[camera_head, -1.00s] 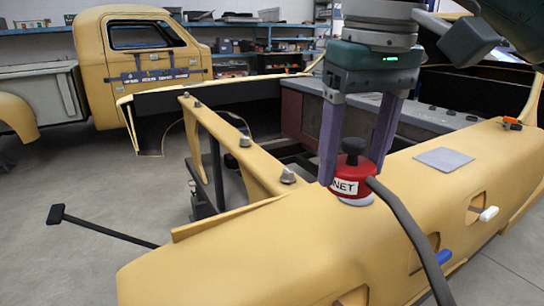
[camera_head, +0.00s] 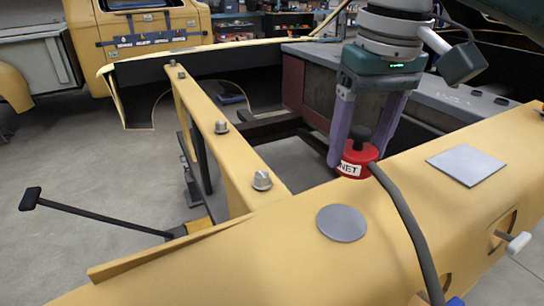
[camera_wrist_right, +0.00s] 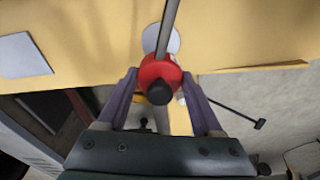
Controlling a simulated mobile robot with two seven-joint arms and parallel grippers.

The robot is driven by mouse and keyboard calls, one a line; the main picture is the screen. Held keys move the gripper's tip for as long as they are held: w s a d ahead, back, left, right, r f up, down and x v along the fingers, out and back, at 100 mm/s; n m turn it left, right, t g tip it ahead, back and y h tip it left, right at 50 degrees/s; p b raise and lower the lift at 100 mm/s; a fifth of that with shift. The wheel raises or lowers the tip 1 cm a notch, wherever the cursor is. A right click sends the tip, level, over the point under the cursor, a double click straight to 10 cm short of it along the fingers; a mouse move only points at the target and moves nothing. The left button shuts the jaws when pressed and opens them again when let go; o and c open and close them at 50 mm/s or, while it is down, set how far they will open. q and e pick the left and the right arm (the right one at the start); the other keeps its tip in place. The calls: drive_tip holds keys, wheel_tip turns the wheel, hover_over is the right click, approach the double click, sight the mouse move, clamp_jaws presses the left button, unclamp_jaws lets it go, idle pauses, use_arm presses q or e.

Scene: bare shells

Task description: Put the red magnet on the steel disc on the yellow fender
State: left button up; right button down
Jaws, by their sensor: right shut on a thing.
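The red magnet (camera_head: 353,168), with a black knob and a white label, is between the fingers of my right gripper (camera_head: 358,156), which is shut on it. It also shows in the wrist view (camera_wrist_right: 155,69). The round grey steel disc (camera_head: 341,224) lies bare on the yellow fender (camera_head: 260,260). The magnet is beyond the disc, at the fender's far edge, apart from the disc in the picture. In the wrist view the disc (camera_wrist_right: 161,39) is partly covered by the magnet's cable. My left gripper is not in view.
A thick grey cable (camera_head: 403,215) runs from the magnet across the fender. A square grey plate (camera_head: 466,164) lies to the right. A yellow rail with bolts (camera_head: 221,127) stands to the left. A white-tipped lever (camera_head: 518,242) sticks out at the fender's right side.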

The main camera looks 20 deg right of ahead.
wheel_tip(320, 180, down, 10)
drive_tip(key=shift+f, duration=0.15)
drive_tip(key=shift+f, duration=0.1)
idle(0.3)
drive_tip(key=shift+c, duration=0.2)
unclamp_jaws()
